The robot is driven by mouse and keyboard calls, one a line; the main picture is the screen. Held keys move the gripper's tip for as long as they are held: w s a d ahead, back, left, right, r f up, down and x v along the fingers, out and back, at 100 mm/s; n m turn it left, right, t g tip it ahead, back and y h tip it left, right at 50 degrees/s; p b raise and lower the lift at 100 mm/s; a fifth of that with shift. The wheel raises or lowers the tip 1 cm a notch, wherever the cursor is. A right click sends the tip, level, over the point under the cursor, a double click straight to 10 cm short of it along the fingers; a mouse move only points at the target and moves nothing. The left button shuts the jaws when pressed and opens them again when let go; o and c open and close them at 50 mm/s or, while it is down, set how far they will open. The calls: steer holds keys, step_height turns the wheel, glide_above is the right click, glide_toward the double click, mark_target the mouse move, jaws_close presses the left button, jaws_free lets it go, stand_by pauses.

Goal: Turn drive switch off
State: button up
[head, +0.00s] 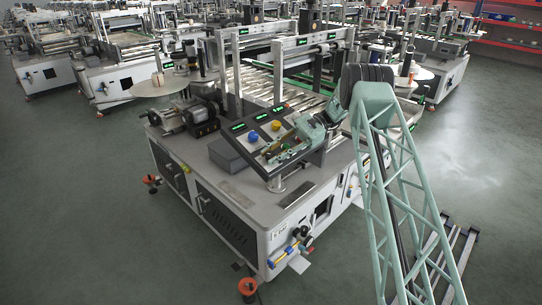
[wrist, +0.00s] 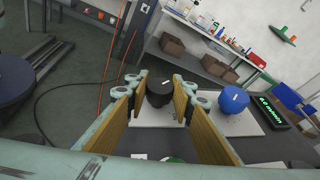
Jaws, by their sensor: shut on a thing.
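The control panel has a black rotary knob (wrist: 159,88) with a white pointer mark, on a white plate. It looks like the drive switch, though I cannot read a label. My gripper (wrist: 158,97) has its two tan-padded fingers on either side of this knob, shut on it. A blue knob (wrist: 234,99) sits to the right in the wrist view, apart from the fingers. It also shows in the head view (head: 252,137).
A yellow knob (head: 276,125) and green-lit displays (head: 262,117) are on the same panel, close to my gripper. Part of a green control (wrist: 174,160) shows low between my fingers. Labelling machines (head: 120,60) stand in rows behind. The floor at left is clear.

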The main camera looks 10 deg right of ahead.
steer(key=o, duration=0.9)
steer(key=shift+d, duration=0.1)
steer(key=shift+v, duration=3.6)
